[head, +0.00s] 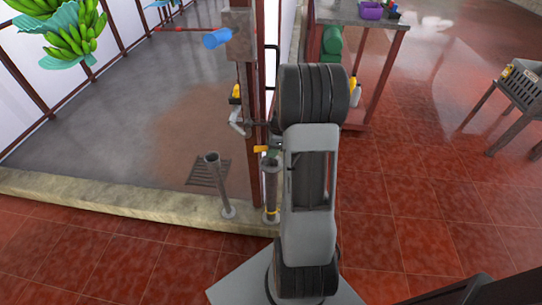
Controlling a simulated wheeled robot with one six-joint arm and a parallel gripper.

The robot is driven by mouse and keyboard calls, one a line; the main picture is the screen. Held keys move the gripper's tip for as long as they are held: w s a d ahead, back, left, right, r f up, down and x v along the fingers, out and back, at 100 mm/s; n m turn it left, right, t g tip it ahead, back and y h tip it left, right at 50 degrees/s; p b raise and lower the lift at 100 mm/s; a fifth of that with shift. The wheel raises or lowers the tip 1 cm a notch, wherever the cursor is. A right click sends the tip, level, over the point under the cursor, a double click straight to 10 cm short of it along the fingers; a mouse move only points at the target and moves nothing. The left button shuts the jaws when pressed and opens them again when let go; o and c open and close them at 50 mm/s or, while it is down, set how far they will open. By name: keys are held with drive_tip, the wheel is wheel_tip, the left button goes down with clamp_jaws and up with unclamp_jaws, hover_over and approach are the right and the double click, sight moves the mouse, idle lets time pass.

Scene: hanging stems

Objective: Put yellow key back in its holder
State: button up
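A small yellow bar (261,149), which looks like the yellow key's handle, sticks out left of my arm, at the top of a dark upright tube (270,190). This tube has a yellow band near its foot and stands on the kerb. I cannot tell whether the key sits in the tube or just behind it. A second grey tube (219,185) with an open top stands to its left and looks empty. My arm stands upright just right of the banded tube and hides what is behind it. My gripper cannot be made out.
A red-brown post (254,170) rises behind the tubes, carrying a grey box (238,35) with a blue cylinder (216,39). A table (360,22) and a grey stand (520,90) are right. Red tiled floor is clear.

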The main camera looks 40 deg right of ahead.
clamp_jaws()
drive_tip(key=shift+r, duration=0.2)
drive_tip(key=shift+w+a+r+p+v, duration=0.15)
drive_tip(key=shift+a+p+v, duration=0.1)
drive_tip(key=shift+p+v, duration=0.95)
drive_tip(key=shift+w+a+p+v, duration=0.15)
drive_tip(key=shift+a+p+v, duration=0.1)
drive_tip(key=shift+p+v, duration=0.95)
drive_tip(key=shift+w+a+r+p+v, duration=0.1)
drive_tip(key=shift+a+p+v, duration=0.1)
drive_tip(key=shift+p+v, duration=0.95)
drive_tip(key=shift+f, duration=0.15)
